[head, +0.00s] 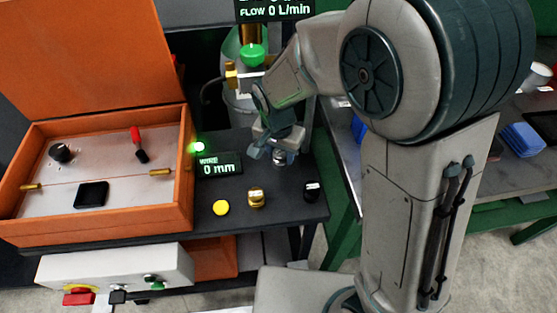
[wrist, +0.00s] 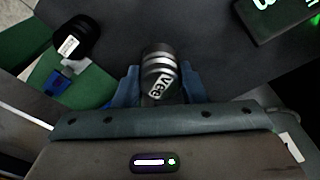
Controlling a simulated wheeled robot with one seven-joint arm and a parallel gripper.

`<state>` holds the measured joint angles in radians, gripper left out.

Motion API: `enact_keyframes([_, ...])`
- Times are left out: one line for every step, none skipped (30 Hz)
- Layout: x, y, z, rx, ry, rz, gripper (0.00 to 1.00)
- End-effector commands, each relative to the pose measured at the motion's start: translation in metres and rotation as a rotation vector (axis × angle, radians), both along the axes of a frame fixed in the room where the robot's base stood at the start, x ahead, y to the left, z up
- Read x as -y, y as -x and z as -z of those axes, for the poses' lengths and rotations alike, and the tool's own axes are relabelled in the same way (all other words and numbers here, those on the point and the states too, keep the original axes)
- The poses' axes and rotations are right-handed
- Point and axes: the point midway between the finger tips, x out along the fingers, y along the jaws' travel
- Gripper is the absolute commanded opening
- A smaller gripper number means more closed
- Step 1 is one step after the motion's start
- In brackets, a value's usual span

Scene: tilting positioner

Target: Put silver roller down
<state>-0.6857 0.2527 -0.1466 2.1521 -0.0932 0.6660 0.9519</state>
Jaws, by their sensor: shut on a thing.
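In the head view my gripper (head: 277,143) is over the back right of the dark bench top (head: 233,222). The silver roller (head: 284,158) shows just below the fingers there. I cannot tell whether its underside touches the bench top.
A black roller (head: 312,191), a gold roller (head: 256,198) and a yellow disc (head: 221,207) stand along the bench front. The wire display (head: 219,165) reads 0 mm, left of my gripper. An open orange case (head: 180,212) is further left.

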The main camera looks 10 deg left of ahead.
Motion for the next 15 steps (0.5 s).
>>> enact_keyframes([-0.002,-0.003,0.001,0.001,-0.001,0.001,0.0])
enact_keyframes([-0.002,-0.004,0.002,0.002,-0.002,0.001,0.0])
enact_keyframes([-0.003,-0.005,0.003,0.002,-0.002,0.001,0.0])
enact_keyframes([-0.003,-0.006,0.004,0.002,-0.002,0.001,0.0])
enact_keyframes([-0.003,-0.006,0.007,0.001,-0.001,0.001,0.0])
enact_keyframes([-0.003,-0.005,0.012,-0.001,0.0,0.001,0.0])
enact_keyframes([-0.003,-0.005,0.016,-0.002,0.001,0.001,0.0])
enact_keyframes([-0.003,-0.005,0.021,-0.001,0.0,0.001,0.0])
enact_keyframes([-0.002,-0.005,0.028,-0.003,0.002,0.001,0.0])
enact_keyframes([-0.002,-0.005,0.032,-0.002,0.001,0.001,0.0])
enact_keyframes([-0.003,-0.005,0.035,-0.001,0.0,0.001,0.0])
enact_keyframes([-0.003,-0.005,0.039,-0.001,0.0,0.001,0.0])
enact_keyframes([-0.003,-0.005,0.041,0.0,0.0,0.001,0.0])
enact_keyframes([-0.003,-0.005,0.042,0.0,-0.001,0.001,0.0])
enact_keyframes([-0.003,-0.005,0.043,0.0,-0.001,0.001,0.0])
